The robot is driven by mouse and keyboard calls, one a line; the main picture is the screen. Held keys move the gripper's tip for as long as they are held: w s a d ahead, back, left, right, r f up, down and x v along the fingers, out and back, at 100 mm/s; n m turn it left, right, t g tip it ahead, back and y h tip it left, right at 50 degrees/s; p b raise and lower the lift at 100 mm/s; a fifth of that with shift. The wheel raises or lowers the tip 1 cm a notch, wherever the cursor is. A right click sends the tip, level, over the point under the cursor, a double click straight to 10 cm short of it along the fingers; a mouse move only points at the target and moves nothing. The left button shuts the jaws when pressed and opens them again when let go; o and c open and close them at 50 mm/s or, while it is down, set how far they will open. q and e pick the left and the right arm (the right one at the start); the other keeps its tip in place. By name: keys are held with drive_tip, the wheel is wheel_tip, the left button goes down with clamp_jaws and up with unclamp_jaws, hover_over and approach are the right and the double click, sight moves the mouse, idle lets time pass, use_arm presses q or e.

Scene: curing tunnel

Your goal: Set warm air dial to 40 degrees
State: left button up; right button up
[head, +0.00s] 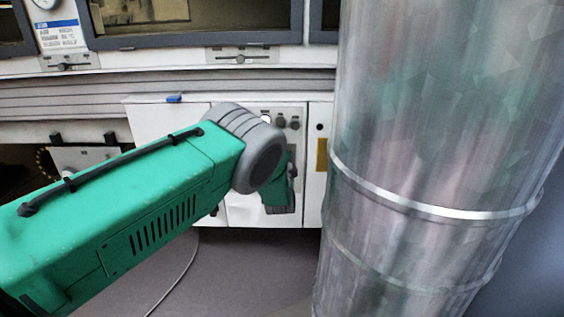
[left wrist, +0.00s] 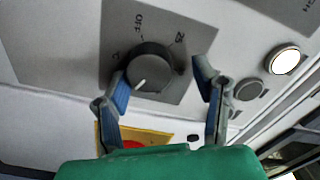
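The warm air dial (left wrist: 155,68) is a dark round knob on a grey plate in the left wrist view. My left gripper (left wrist: 160,76) is open, with one blue-padded finger on each side of the knob. I cannot tell whether the fingers touch it. In the head view my green left arm reaches to the white cabinet (head: 160,122) and hides the dial. My right gripper is not in view.
A lit white round button (left wrist: 286,60) and a grey button (left wrist: 249,89) sit right of the dial. A yellow plate with a red part (left wrist: 148,138) shows behind the left finger. A large shiny metal duct (head: 430,130) fills the right of the head view.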

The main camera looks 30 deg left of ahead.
use_arm(q)
drive_tip(key=shift+s+f, duration=0.15)
drive_tip(key=shift+f, duration=0.15)
drive_tip(key=shift+d, duration=0.1)
drive_tip(key=v, duration=1.2)
drive_tip(key=shift+r, duration=0.25)
